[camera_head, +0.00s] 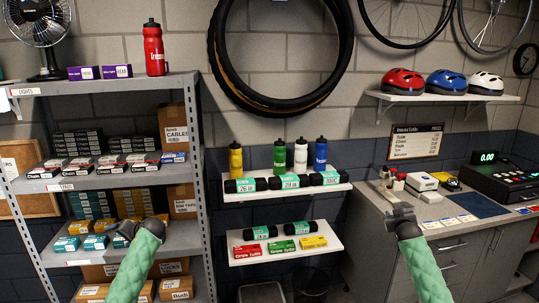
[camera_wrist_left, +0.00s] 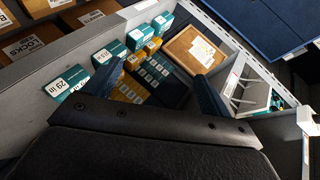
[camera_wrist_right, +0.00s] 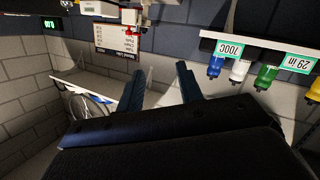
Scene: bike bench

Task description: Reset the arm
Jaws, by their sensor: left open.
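My left gripper (camera_head: 125,230) shows in the head view in front of the lower shelf of the grey rack, at the end of a green-sleeved arm. In the left wrist view its two blue fingers (camera_wrist_left: 155,88) stand apart with nothing gripped, over small boxes on a shelf. My right gripper (camera_head: 400,213) is in front of the workbench cabinet in the head view, its fingertips hard to make out. In the right wrist view its fingers (camera_wrist_right: 159,85) are apart and empty, facing the wall.
The grey rack (camera_head: 105,84) holds teal, orange and dark boxes. White wall shelves (camera_head: 285,191) with bottles and rolls stand between my arms. The workbench (camera_head: 450,205) at right carries small items and a cash register (camera_head: 497,178). Open space lies between the arms.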

